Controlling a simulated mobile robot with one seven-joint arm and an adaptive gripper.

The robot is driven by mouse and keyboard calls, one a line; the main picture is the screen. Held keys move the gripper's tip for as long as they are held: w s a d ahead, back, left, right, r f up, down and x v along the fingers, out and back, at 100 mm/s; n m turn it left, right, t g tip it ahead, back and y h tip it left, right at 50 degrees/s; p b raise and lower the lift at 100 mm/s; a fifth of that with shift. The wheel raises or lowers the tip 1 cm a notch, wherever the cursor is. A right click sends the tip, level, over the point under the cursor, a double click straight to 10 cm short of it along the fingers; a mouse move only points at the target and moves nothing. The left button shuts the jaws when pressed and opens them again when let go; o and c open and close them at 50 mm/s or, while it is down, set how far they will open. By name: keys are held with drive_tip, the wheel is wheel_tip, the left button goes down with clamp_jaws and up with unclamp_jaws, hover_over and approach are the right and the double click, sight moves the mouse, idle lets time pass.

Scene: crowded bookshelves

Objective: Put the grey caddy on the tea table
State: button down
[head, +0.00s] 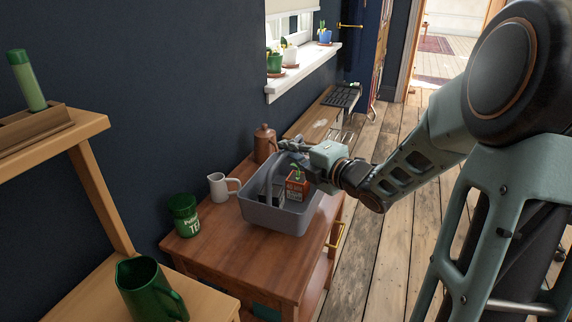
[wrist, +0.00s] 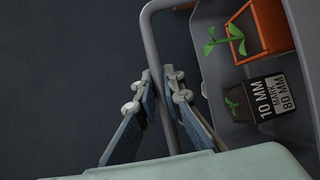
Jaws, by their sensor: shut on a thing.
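The grey caddy (head: 270,216) is over the wooden tea table (head: 240,262), upright or nearly so, in the head view. I cannot tell whether its base touches the top. It holds an orange box with a green sprout (head: 297,185) and a dark labelled box (wrist: 264,98). My gripper (head: 288,146) is at the caddy's upper back side. In the wrist view my gripper (wrist: 160,80) has its fingers on either side of the caddy's grey handle bar (wrist: 150,40), shut on it. The caddy's far base edge is hidden.
A green tea tin (head: 184,215), white jug (head: 219,187) and brown canister (head: 264,143) stand on the table beside the caddy. A green pitcher (head: 146,288) is on a shelf at front left. The table's front left top is clear.

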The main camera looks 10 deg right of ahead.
drive_tip(key=shift+w+a+f+b, duration=0.15)
drive_tip(key=shift+f+b, duration=0.1)
drive_tip(key=shift+f, duration=0.65)
drive_tip(key=shift+w+f+b, duration=0.15)
drive_tip(key=shift+f+b, duration=0.1)
drive_tip(key=shift+f, duration=0.65)
drive_tip(key=shift+f, duration=0.1)
drive_tip(key=c, duration=2)
unclamp_jaws()
drive_tip(key=shift+c, duration=0.2)
drive_tip(key=p+v, duration=0.2)
drive_tip(key=v, duration=1)
